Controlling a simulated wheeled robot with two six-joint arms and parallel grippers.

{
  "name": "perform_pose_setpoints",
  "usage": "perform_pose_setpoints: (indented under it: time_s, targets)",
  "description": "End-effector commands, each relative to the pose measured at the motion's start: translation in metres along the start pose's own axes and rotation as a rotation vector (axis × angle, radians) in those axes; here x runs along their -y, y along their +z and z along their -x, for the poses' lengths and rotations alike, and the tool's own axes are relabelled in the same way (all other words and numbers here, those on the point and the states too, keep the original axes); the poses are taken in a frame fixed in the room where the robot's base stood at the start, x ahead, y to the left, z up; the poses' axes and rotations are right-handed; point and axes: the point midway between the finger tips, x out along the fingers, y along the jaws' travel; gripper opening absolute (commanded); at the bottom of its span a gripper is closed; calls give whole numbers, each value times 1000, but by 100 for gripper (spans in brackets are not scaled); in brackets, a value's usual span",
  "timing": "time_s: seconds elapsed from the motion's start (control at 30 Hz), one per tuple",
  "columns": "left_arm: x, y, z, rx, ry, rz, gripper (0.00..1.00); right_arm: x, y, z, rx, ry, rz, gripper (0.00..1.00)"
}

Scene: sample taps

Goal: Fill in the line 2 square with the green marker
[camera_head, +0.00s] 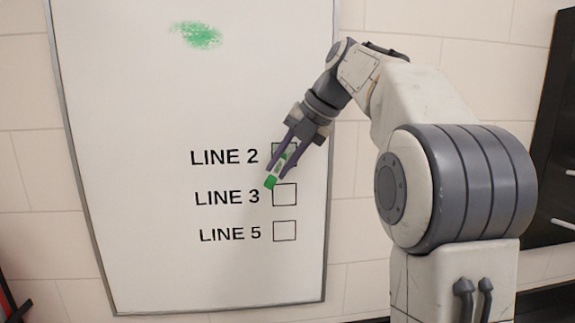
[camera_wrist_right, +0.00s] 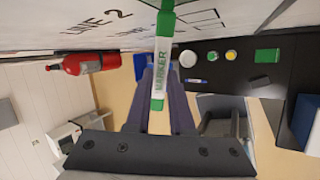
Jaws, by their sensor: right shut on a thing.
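The whiteboard (camera_head: 150,100) carries printed lines, LINE 2, LINE 3 and LINE 5, each with a square on its right. The line 2 square (camera_head: 294,146) is partly hidden behind my right gripper (camera_head: 279,170) in the head view. My right gripper is shut on the green marker (camera_head: 272,182), a white barrel with green ends. In the wrist view the marker (camera_wrist_right: 162,70) stands between the fingers, its far end towards the board near the LINE 2 text. I cannot tell whether it touches the board. My left gripper is out of view.
A green scribble (camera_head: 198,36) is near the board's top. The line 3 square (camera_head: 284,195) and line 5 square (camera_head: 284,231) look empty. The wrist view shows a red extinguisher (camera_wrist_right: 90,62) and a dark table (camera_wrist_right: 225,76) with small items.

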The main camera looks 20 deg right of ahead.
Motion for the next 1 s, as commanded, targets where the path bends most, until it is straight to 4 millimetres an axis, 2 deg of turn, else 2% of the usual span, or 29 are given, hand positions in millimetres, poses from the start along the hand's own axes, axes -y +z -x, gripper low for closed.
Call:
perform_pose_setpoints:
  time_s: [0.4, 0.63, 0.83, 1.0]
  targets:
    - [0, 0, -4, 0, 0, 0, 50, -26, -10, -14, 1, 1, 1, 0]
    - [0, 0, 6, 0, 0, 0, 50, -32, -7, -5, 2, 1, 0, 0]
    - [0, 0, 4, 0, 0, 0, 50, -27, -5, -4, 2, 0, -2, 0]
    - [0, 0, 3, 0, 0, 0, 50, -15, -1, 3, 3, -1, -3, 0]
